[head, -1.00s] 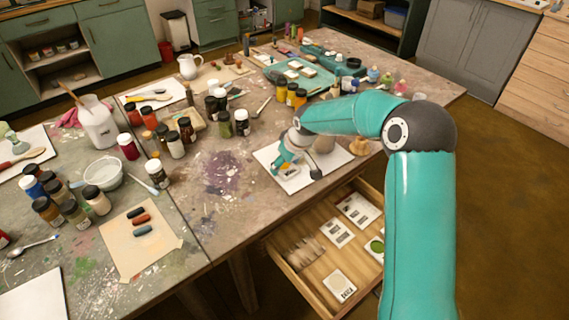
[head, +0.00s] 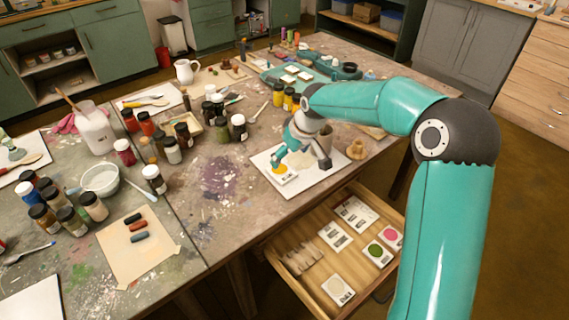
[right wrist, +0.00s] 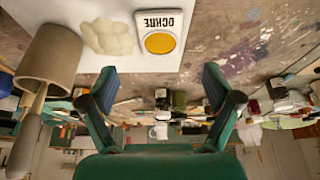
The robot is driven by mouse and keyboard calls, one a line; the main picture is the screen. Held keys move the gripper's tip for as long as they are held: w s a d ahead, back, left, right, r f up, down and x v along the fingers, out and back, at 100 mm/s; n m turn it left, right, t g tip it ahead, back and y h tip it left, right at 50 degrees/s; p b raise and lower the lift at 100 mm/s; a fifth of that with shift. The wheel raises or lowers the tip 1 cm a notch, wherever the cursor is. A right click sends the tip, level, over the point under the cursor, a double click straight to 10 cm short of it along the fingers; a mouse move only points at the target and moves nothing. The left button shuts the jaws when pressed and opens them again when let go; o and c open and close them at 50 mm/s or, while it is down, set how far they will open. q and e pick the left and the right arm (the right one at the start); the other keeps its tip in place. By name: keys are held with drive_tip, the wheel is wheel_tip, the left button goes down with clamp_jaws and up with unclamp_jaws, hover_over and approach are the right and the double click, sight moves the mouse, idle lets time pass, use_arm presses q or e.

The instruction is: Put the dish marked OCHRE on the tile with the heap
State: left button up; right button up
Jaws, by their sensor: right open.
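The dish marked OCHRE (right wrist: 160,38) is a white square block with a round yellow well. It rests on the white tile (right wrist: 110,64), beside a cream heap (right wrist: 107,37), with a small gap between them. In the head view the dish (head: 284,175) shows near the left part of the tile (head: 318,180); the heap is hidden there by my gripper. My right gripper (head: 299,160) is open and empty over the tile. In the right wrist view its two fingers (right wrist: 160,88) stand wide apart, clear of the dish. My left gripper is not in view.
An open wooden drawer (head: 318,292) below the table edge holds a green dish (head: 377,251), a pink dish (head: 391,237) and labelled white pieces. A brownish vessel (right wrist: 50,55) stands close beside the heap. Paint jars crowd the table to the left.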

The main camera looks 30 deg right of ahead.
drive_tip(key=v, duration=0.4)
drive_tip(key=shift+r, duration=0.1)
idle(0.4)
